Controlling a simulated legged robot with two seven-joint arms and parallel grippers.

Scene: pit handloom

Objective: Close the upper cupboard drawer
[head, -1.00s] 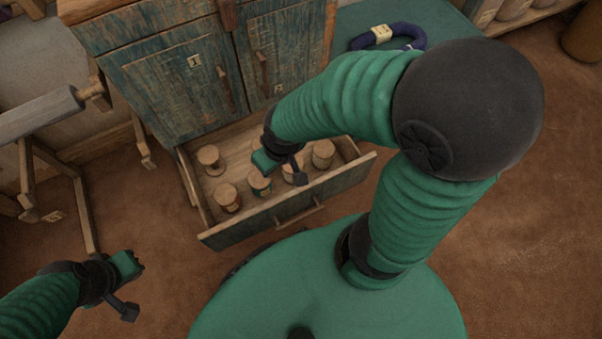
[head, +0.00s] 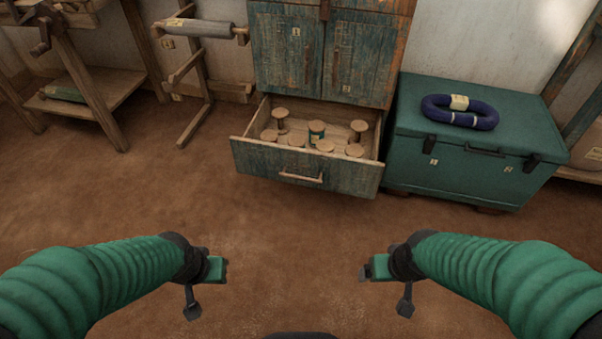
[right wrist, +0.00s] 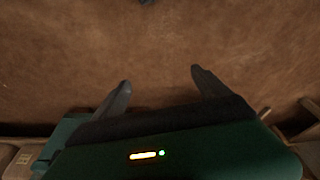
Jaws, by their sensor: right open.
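The wooden cupboard (head: 343,58), with worn blue-green doors, stands at the back centre in the head view. Its drawer below the doors (head: 300,170) is pulled out and holds several wooden spools. Its bar handle (head: 302,178) faces me. The cupboard's upper part is cut off by the top edge, so I cannot see an upper drawer. My left gripper (head: 223,269) is in front of the drawer, well apart from it; its jaws are too small to read. My right gripper (head: 366,269) is also apart from it; the right wrist view shows its fingers (right wrist: 162,80) spread and empty above the floor.
A green chest (head: 470,150) with a blue coil (head: 460,111) on its lid stands right of the cupboard. A wooden frame with a grey roller (head: 206,30) stands to its left. Brown floor (head: 290,225) between me and the drawer is clear.

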